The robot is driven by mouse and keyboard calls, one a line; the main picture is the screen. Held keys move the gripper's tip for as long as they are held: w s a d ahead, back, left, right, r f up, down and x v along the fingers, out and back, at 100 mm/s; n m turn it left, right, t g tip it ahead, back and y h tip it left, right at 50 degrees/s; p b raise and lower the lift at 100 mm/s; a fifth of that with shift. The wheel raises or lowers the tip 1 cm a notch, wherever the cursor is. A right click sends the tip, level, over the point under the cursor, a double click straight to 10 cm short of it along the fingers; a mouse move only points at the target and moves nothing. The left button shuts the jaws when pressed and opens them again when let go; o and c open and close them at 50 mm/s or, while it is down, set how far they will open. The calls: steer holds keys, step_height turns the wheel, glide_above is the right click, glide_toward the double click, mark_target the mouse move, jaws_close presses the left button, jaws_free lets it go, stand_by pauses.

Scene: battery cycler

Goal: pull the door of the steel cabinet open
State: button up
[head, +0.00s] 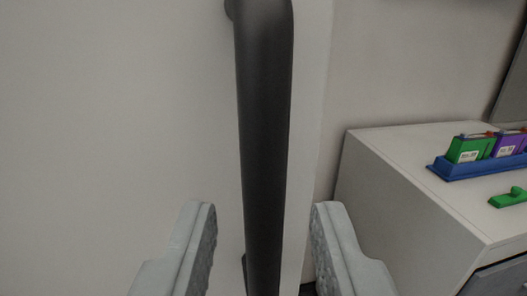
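The steel cabinet's door (130,110) is a plain pale panel filling the left and middle of the head view. Its handle (265,130) is a thick dark vertical bar, fixed to the door near its right edge. My gripper (263,235) is open, with one grey finger to the left of the bar and one to the right. There is a visible gap between the bar and each finger. I cannot tell how deep the bar lies between the fingers. The door's right edge shows as a straight vertical line, and the door looks shut.
A white cabinet (410,200) with a flat top stands to the right. On it are a blue tray (462,170) holding green and purple battery packs (470,149), and a loose green piece (510,197). A grey wall (410,60) is behind.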

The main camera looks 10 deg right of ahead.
steer(key=shift+w+d, duration=0.15)
steer(key=shift+w, duration=0.55)
steer(key=shift+w+d, duration=0.15)
steer(key=shift+w, duration=0.55)
steer(key=shift+c, duration=0.4)
jaws_close()
